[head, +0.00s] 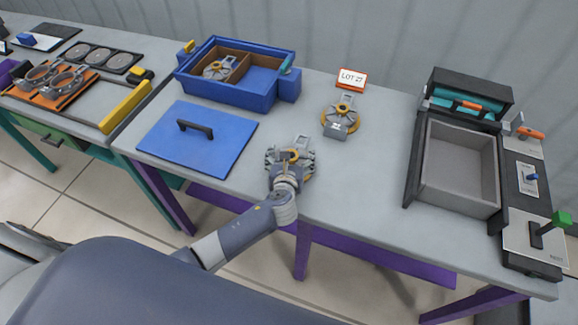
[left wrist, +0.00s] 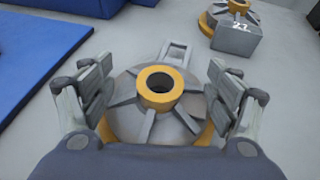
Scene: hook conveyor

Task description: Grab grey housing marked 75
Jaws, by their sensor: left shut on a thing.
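A grey housing with radial ribs, an orange hub ring and an orange base rim sits between my left gripper's fingers in the left wrist view (left wrist: 127,121). My left gripper (head: 290,160) is shut on it at the table's front part, right of the blue lid. No number shows on this housing from here. A second grey housing (head: 341,117) stands behind it, below the LOT 27 sign; its block carries a white mark that looks like 22 or 27 in the left wrist view (left wrist: 237,37). A third housing (head: 219,68) lies in the blue bin. My right gripper is not in view.
The blue bin (head: 254,101) has a divider and a free right compartment. A blue lid (head: 206,151) with a black handle lies before it. The LOT 27 sign (head: 351,78) stands at the back. A grey open box (head: 457,201) and a lever panel (head: 530,241) stand at right.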

